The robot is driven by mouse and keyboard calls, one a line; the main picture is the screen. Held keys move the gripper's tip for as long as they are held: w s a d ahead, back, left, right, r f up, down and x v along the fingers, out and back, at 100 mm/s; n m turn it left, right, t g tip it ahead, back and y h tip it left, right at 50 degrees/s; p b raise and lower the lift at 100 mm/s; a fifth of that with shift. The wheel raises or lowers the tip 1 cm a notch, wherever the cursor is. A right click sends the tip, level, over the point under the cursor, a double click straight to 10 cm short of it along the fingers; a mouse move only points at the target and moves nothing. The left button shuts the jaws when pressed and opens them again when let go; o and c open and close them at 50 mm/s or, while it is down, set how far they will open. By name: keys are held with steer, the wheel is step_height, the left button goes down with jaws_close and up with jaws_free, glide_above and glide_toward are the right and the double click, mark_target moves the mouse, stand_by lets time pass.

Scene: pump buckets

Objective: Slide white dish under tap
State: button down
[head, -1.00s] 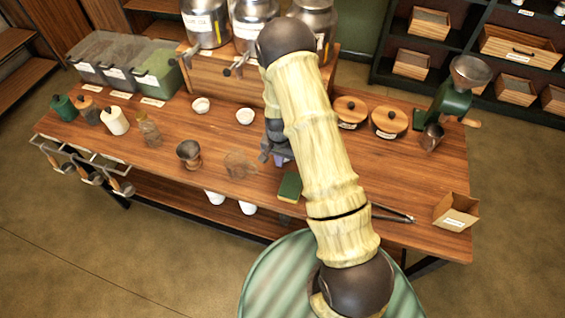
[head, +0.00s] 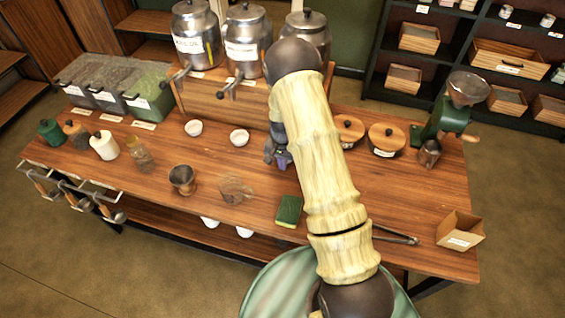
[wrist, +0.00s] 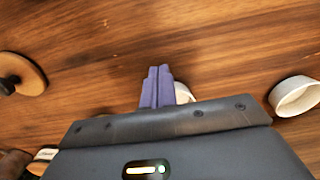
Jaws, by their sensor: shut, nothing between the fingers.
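Two small white dishes stand on the wooden table in front of the metal dispensers, a left one (head: 193,128) and a right one (head: 239,137). The left tap (head: 180,75) and middle tap (head: 229,87) jut out above and behind them; my arm hides the third tap. My gripper (head: 282,160), with purple fingers, is right of the right dish, apart from it and partly hidden by my arm. In the wrist view its fingers (wrist: 155,88) are shut and empty. A white dish (wrist: 184,93) shows partly behind them, another (wrist: 294,96) at the right edge; I cannot tell which these are.
Wooden-lidded containers (head: 387,138) stand right of my arm. A metal cup (head: 182,180), a glass vessel (head: 236,188) and a green sponge (head: 289,210) are in front. Jars (head: 104,145) stand left, a grinder (head: 452,105) right. The tabletop between the dishes and cup is clear.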

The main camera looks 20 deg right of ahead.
steer(key=s+a, duration=0.1)
steer(key=s+a+r, duration=0.1)
steer(key=s, duration=0.1)
steer(key=shift+s, duration=0.1)
step_height(320, 180, up, 9)
steer(key=b, duration=0.1)
steer(key=c, duration=2.2)
jaws_free()
steer(key=c, duration=1.8)
jaws_free()
steer(key=shift+r, duration=0.1)
steer(key=shift+o, duration=1.1)
steer(key=shift+s+r, duration=0.1)
steer(key=shift+r, duration=0.15)
steer(key=s+r+n+t, duration=0.1)
steer(key=s+r+n, duration=0.2)
steer(key=s+r, duration=0.3)
steer(key=s+r+n+t, duration=0.1)
steer(key=s+r+n, duration=0.2)
steer(key=s, duration=0.9)
step_height(320, 180, up, 4)
steer(key=shift+f+t, duration=0.15)
steer(key=shift+t, duration=0.15)
